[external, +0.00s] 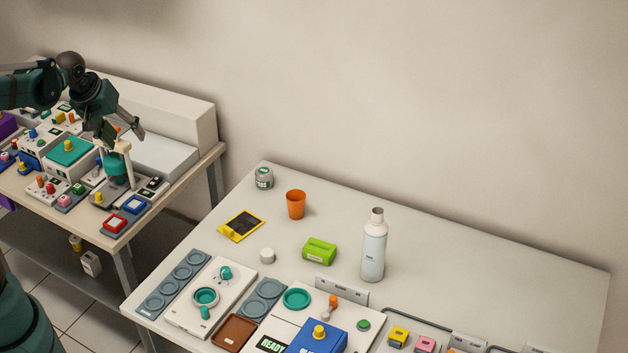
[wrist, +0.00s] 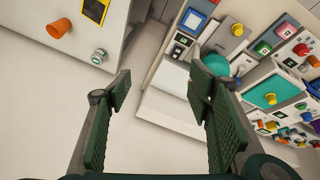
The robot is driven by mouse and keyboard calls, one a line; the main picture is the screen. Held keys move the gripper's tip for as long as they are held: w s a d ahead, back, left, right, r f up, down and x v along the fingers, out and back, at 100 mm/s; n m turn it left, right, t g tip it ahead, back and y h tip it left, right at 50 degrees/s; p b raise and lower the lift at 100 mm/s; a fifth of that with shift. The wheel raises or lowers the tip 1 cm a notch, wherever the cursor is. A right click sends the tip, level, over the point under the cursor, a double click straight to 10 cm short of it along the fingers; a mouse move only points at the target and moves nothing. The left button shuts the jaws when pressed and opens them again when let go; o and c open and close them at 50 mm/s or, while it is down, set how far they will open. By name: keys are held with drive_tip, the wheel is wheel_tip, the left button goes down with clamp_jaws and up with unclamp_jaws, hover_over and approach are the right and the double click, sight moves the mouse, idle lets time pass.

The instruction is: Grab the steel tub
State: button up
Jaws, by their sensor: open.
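A small silver-grey tub (external: 264,178) with a green and white label stands upright near the far left corner of the right-hand table in the external view. It also shows in the wrist view (wrist: 99,56), at the upper left, beyond the left finger. My gripper (external: 122,132) is over the left-hand bench, well away from the tub. In the wrist view my gripper (wrist: 160,88) has its two fingers wide apart with nothing between them. No part of the tub touches the gripper.
An orange cup (external: 296,204) stands close to the tub's right. A yellow-framed tablet (external: 241,225), a green box (external: 319,250) and a white bottle (external: 374,246) are on the same table. A gap separates the tables. The left bench (external: 203,162) is crowded with coloured controls.

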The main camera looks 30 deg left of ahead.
drive_tip(key=w+d+n+g+p, duration=0.1)
drive_tip(key=w+d+n+p, duration=0.3)
drive_tip(key=w, duration=0.7)
drive_tip(key=n+g+p, duration=0.3)
drive_tip(key=n+g, duration=0.1)
drive_tip(key=n, duration=0.4)
hover_over(264, 171)
drive_tip(key=f, duration=1.9)
drive_tip(key=shift+a, duration=0.35)
drive_tip(key=shift+w+d+f, duration=0.2)
drive_tip(key=shift+d+f, duration=0.15)
drive_tip(key=shift+f, duration=0.2)
drive_tip(key=shift+f, duration=1.3)
drive_tip(key=shift+s+a+f+b, duration=0.1)
drive_tip(key=shift+f+b, duration=0.15)
drive_tip(key=shift+f, duration=1.05)
drive_tip(key=shift+a+f+b, duration=0.1)
drive_tip(key=shift+f+b, duration=0.1)
drive_tip(key=shift+f, duration=1.05)
